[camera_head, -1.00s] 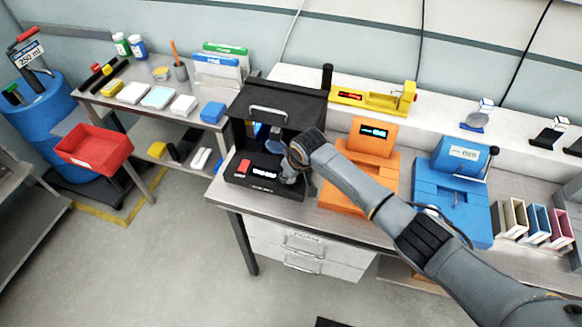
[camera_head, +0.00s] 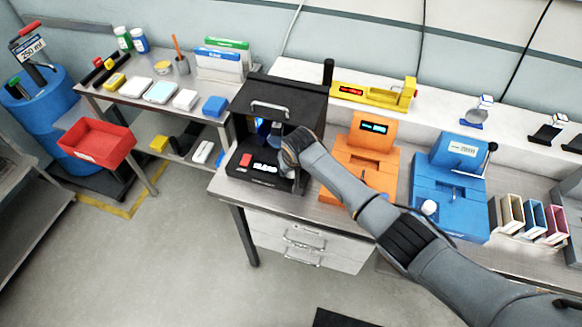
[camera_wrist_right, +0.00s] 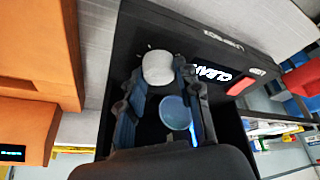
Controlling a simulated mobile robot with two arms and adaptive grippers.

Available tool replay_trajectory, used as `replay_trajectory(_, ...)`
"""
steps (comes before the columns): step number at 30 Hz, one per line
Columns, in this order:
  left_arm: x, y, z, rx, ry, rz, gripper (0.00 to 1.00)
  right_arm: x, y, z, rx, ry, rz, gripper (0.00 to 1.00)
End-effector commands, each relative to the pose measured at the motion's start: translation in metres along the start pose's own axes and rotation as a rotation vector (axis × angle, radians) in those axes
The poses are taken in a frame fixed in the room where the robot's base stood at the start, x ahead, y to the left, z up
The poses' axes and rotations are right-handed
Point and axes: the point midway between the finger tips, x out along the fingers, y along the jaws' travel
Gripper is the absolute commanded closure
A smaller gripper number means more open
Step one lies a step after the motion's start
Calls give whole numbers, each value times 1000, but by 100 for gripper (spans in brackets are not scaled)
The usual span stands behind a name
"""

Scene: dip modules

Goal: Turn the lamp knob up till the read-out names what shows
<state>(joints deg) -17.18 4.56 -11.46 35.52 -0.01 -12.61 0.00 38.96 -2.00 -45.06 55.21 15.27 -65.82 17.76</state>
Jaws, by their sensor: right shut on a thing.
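The black lamp box (camera_head: 279,97) stands on the bench with its front open and a blue glow inside. Its low front panel carries a red button (camera_head: 246,160) and a lit white read-out (camera_head: 265,168). In the right wrist view the read-out (camera_wrist_right: 210,73) seems to show "CLEA" and perhaps another letter; a finger is close to its end. My right gripper (camera_head: 284,167) is at the panel's right end. In the wrist view its fingers (camera_wrist_right: 160,78) are shut on the pale round lamp knob (camera_wrist_right: 158,67). A translucent blue disc (camera_wrist_right: 175,112) shows beyond them. My left gripper is not in view.
An orange machine (camera_head: 362,160) and a blue machine (camera_head: 450,190) stand right of the box. A yellow device (camera_head: 375,95) is on the shelf behind. A red bin (camera_head: 96,143) and a side table with small blocks are at left.

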Motion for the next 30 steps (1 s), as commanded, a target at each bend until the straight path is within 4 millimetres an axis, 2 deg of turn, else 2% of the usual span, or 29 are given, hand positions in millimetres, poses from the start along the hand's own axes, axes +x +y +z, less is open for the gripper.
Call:
replay_trajectory(1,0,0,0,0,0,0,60,0,0,-1,0,2,0,98)
replay_trajectory(2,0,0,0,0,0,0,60,0,0,-1,-1,2,0,62)
replay_trajectory(5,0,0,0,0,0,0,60,0,0,-1,-1,2,0,43)
replay_trajectory(14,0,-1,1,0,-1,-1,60,0,0,0,-1,1,0,43)
replay_trajectory(19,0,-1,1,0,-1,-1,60,-9,0,-1,-1,2,-1,43)
replay_trajectory(23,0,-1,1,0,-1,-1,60,-24,0,-1,-1,3,-1,43)
replay_trajectory(30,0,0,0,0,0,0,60,-65,0,-1,-2,5,0,43)
